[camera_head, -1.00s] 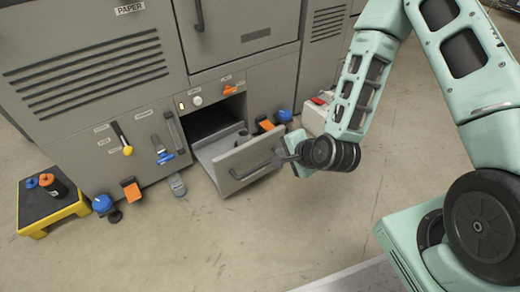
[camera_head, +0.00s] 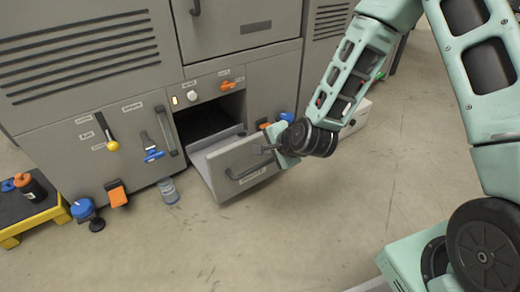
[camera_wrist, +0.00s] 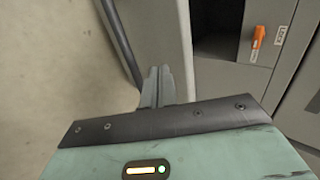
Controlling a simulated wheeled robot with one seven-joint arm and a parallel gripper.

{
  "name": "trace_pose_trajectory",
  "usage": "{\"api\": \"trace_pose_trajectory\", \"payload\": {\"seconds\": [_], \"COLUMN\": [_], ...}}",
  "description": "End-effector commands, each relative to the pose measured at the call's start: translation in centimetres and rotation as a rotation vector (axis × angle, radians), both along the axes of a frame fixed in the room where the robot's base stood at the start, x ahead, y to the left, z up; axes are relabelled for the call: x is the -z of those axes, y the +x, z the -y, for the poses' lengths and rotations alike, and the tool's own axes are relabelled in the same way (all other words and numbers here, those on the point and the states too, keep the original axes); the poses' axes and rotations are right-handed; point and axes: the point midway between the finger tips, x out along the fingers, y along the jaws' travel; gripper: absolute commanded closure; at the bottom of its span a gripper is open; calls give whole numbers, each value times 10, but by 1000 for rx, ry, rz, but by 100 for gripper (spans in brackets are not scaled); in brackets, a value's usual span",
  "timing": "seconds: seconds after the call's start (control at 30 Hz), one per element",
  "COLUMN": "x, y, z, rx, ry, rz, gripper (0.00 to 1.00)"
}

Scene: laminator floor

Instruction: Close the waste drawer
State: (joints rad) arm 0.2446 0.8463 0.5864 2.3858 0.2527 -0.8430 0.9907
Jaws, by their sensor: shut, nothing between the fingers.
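The waste drawer (camera_head: 240,182) is a grey drawer that stands pulled out from the lower front of the grey machine, with a dark opening (camera_head: 208,118) behind it. A dark bar handle (camera_head: 252,170) runs across its front. My gripper (camera_head: 270,149) is at the right part of the drawer's front, near the handle and upper edge. In the wrist view my gripper's fingers (camera_wrist: 157,86) are together and empty, beside the drawer panel (camera_wrist: 163,40). I cannot tell whether they touch it.
A yellow-edged step (camera_head: 38,220) with bottles stands at the left. A clear bottle (camera_head: 168,190) stands left of the drawer. The floor in front is clear.

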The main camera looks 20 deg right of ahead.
Motion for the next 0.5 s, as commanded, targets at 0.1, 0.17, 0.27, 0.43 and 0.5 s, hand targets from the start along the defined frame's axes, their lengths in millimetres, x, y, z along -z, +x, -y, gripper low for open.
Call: {"api": "trace_pose_trajectory", "payload": {"seconds": [0.1,0.17,0.27,0.43,0.5], "x": [0,0,-2,-3,-3], "y": [19,25,31,34,34], "z": [-6,-8,-10,-11,-11], "rx": [0,1,0,-1,-1], "ry": [1,0,-1,0,0], "rz": [8,7,7,3,3], "gripper": [100,100,100,100,100]}}
